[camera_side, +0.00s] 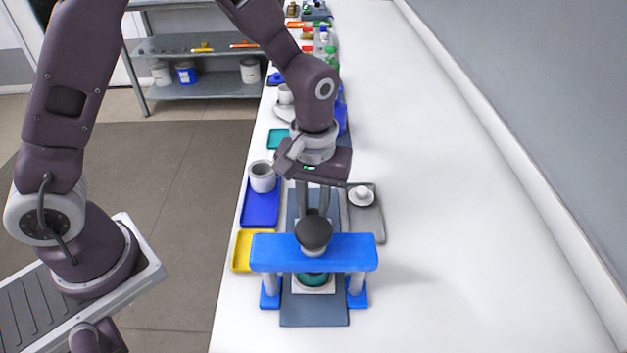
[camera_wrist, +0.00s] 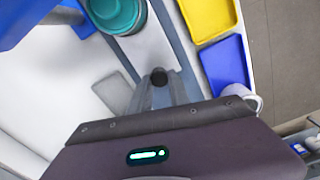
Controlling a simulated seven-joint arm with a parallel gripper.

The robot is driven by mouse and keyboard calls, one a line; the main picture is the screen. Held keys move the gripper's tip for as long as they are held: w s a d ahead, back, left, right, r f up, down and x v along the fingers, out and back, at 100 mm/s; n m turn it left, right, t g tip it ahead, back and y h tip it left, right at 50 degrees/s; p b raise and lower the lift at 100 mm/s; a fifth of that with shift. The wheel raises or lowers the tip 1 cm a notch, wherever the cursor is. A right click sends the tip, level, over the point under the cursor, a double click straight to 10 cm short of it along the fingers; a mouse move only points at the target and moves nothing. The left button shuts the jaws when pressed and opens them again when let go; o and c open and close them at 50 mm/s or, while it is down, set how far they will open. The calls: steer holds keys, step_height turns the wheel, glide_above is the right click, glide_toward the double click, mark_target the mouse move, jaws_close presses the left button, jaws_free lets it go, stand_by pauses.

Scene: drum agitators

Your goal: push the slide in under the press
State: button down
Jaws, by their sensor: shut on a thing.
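The press stands at the front of the table, with a blue crossbeam (camera_side: 275,252) on two posts and a black knob (camera_side: 314,231) on top. Below the beam, a teal round piece (camera_side: 313,279) sits on the white slide (camera_side: 328,287). In the wrist view the teal piece (camera_wrist: 117,12) lies on the white slide (camera_wrist: 148,47), near the blue beam (camera_wrist: 22,20). My gripper (camera_side: 313,207) is behind the press, pointing down. In the wrist view my gripper (camera_wrist: 160,85) is shut on the slide's dark knob (camera_wrist: 158,76). The beam and black knob partly hide the slide in the side view.
A grey-blue base plate (camera_side: 314,317) runs under the press. A yellow tray (camera_side: 243,253) and a blue tray (camera_side: 260,210) with a grey-white cup (camera_side: 262,178) lie left. A grey tray (camera_side: 372,226) with a white knobbed piece (camera_side: 361,196) lies right. The table further right is clear.

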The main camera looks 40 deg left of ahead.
steer(key=shift+s+d, duration=1.3)
steer(key=c, duration=1.2)
jaws_free()
step_height(320, 180, up, 7)
steer(key=shift+r, duration=0.1)
